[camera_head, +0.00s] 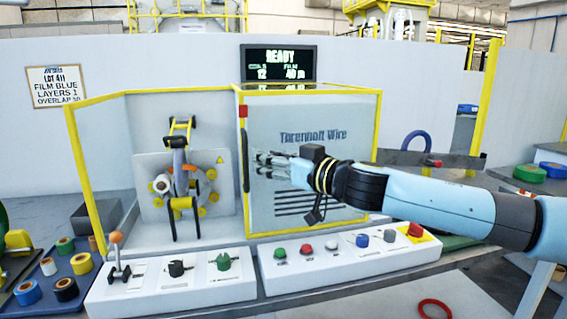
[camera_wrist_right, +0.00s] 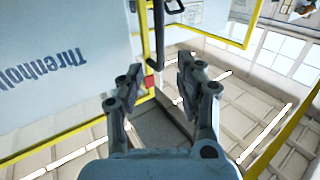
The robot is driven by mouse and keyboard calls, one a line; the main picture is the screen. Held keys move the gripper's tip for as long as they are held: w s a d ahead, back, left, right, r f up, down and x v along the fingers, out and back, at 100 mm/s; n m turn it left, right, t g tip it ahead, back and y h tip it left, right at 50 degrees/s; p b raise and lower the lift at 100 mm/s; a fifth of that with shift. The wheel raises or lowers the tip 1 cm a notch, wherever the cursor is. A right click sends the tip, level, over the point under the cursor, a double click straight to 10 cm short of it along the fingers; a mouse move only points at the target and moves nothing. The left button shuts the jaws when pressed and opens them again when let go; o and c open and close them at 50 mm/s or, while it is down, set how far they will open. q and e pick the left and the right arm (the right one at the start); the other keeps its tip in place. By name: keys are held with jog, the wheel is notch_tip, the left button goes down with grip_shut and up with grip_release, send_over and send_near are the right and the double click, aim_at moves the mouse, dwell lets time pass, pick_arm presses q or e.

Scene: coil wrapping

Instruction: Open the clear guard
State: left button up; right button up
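The clear guard (camera_head: 310,110) is a yellow-framed panel printed "Threnholt Wire", right of the winding head. Its lettered face also shows at left in the right wrist view (camera_wrist_right: 60,100). A dark upright handle (camera_head: 245,160) is at its left edge, below a red block (camera_head: 243,111). The handle (camera_wrist_right: 158,35) shows ahead of my fingers in the wrist view. My right gripper (camera_head: 263,163) is in front of the panel, fingers pointing left towards the handle. Its fingers (camera_wrist_right: 155,90) are apart with nothing between them. Contact with the handle cannot be made out. My left gripper is out of view.
The winding head (camera_head: 182,190) stands left of the panel inside a yellow frame. Control boxes with a lever (camera_head: 117,250) and several buttons (camera_head: 332,246) line the front. A tray of tape rolls (camera_head: 28,292) is at left. A red ring (camera_head: 435,308) lies front right. The display (camera_head: 280,63) reads READY.

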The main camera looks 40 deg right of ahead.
jog(key=shift+s, duration=1.85)
